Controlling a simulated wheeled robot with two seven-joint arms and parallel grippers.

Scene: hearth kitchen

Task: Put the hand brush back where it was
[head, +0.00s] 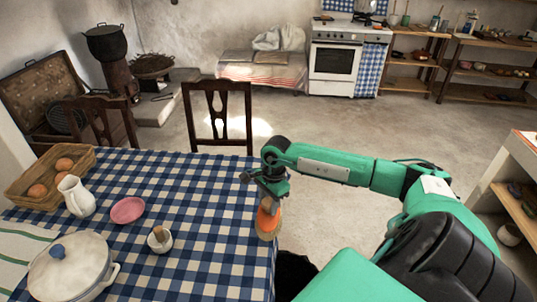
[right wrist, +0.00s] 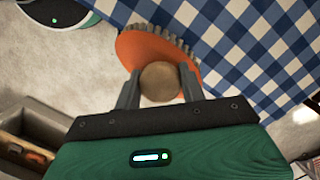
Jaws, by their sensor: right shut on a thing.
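The hand brush (head: 267,222) hangs below my right gripper (head: 269,190) in the head view, at the right edge of the table. In the right wrist view its orange body (right wrist: 135,46), grey bristles and round wooden knob (right wrist: 160,82) show. My right gripper (right wrist: 158,88) is shut on the knob, one finger on each side. The orange body overlaps the checked cloth and the bare floor in that view. Whether the brush touches the cloth cannot be told. My left gripper is not in view.
The table with its blue checked cloth (head: 215,240) holds a pink dish (head: 127,210), a small cup (head: 159,241), a white jug (head: 76,197), a lidded pot (head: 72,272) and a basket (head: 28,196). A chair (head: 218,118) stands behind. The table's right part is clear.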

